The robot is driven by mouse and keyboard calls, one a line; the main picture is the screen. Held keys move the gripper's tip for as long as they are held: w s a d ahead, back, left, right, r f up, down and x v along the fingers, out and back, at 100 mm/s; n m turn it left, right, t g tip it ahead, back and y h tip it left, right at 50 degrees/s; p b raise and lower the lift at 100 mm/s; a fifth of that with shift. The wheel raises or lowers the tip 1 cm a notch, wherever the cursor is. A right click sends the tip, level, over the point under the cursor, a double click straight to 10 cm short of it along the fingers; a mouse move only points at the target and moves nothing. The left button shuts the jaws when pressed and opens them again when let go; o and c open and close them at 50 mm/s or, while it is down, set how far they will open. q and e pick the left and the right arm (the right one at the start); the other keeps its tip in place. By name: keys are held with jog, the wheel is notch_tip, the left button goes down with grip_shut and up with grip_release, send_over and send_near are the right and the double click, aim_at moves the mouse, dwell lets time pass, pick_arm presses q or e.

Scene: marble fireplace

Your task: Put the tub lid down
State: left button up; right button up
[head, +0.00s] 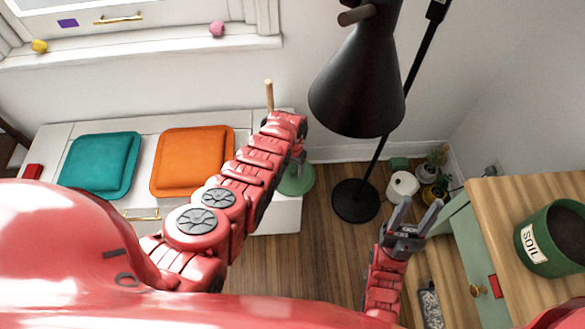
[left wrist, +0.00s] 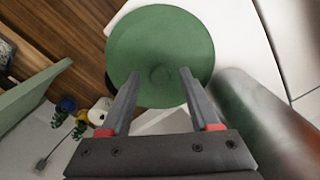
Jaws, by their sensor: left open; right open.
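The green round tub lid (left wrist: 160,50) fills the upper middle of the left wrist view. A small knob shows near its centre. My left gripper (left wrist: 159,74) is open, with one finger to each side of the knob. In the head view the lid (head: 297,181) shows partly behind my left arm, by the white bench's right end. I cannot tell what it rests on. My right gripper (head: 414,215) is open and empty above the floor. The green tub marked SOIL (head: 548,240) stands uncovered on the wooden top at right, dark soil inside.
A black floor lamp (head: 357,95) stands right of my left arm. The white bench (head: 90,125) bears a teal cushion (head: 100,165) and an orange cushion (head: 190,160). A white pot (head: 402,187) and plants (head: 433,172) sit in the corner. Wooden floor (head: 330,250) lies open between.

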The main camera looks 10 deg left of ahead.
pick_arm(q)
notch_tip(320, 180, up, 3)
jog(key=shift+r+p, duration=0.15)
jog(key=shift+p, duration=0.65)
notch_tip(320, 180, up, 7)
jog(key=shift+o, duration=0.4)
jog(key=shift+r, duration=0.45)
jog(key=s+d+f+n+t+y+b, duration=0.1)
jog(key=s+d+f+t+b, duration=0.15)
jog(key=d+f+b, duration=0.35)
jog(key=s+d+f+n+t+b, duration=0.1)
jog(key=d+f+t+b, duration=0.35)
jog(key=d, duration=0.35)
jog(key=n+t+y+b, duration=0.3)
jog(key=n+t+b, duration=0.25)
jog(key=b, duration=0.45)
send_near(295, 174)
jog(key=shift+t, duration=0.25)
jog(key=b+x, duration=0.1)
jog(key=x, duration=0.5)
jog(key=shift+a+f+b, duration=0.1)
jog(key=shift+f+b, duration=0.05)
jog(key=shift+b, duration=0.25)
jog(key=x, duration=0.3)
jog(key=b+x, duration=0.1)
jog(key=x, duration=0.1)
jog(key=shift+a, duration=0.3)
